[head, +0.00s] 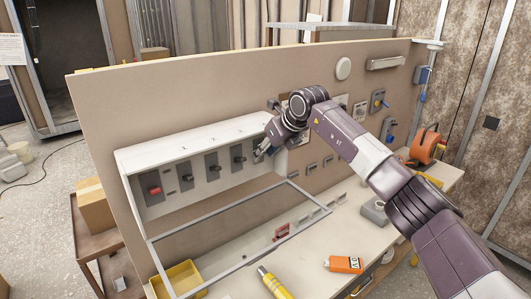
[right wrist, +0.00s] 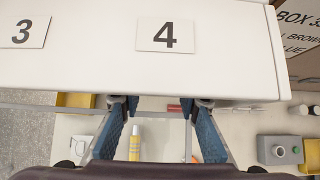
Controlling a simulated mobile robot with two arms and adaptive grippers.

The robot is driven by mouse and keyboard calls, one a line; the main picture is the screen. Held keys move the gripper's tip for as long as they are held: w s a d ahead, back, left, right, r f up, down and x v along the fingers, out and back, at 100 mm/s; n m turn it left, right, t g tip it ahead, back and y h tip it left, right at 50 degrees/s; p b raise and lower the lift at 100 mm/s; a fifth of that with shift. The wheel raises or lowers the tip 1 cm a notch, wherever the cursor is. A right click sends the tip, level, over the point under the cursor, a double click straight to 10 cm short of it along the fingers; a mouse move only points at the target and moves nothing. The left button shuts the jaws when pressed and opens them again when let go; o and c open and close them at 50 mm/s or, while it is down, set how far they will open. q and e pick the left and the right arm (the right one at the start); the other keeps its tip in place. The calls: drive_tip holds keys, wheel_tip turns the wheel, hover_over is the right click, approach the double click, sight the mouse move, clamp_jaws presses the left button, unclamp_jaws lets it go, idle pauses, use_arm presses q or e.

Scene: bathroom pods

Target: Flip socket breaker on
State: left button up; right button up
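A white breaker box (head: 148,158) is fixed to the beige panel; its grey-framed cover (head: 215,265) is lowered open in front. Inside is a row of switches: a red one (head: 154,190) at the left, then dark ones (head: 186,176), (head: 212,166) and (head: 239,158) on grey plates. Which is the socket breaker cannot be read. My right gripper (head: 264,151) is at the box's right end, beside the rightmost visible dark switch. In the right wrist view its fingers (right wrist: 157,108) are apart at the box edge, below label 4 (right wrist: 166,35); no switch shows between them. My left gripper is out of view.
Further fittings sit on the panel to the right, with an orange reel (head: 425,145) at the far end. A brown cart (head: 100,240) stands left.

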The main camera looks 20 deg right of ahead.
drive_tip(key=v, duration=1.2)
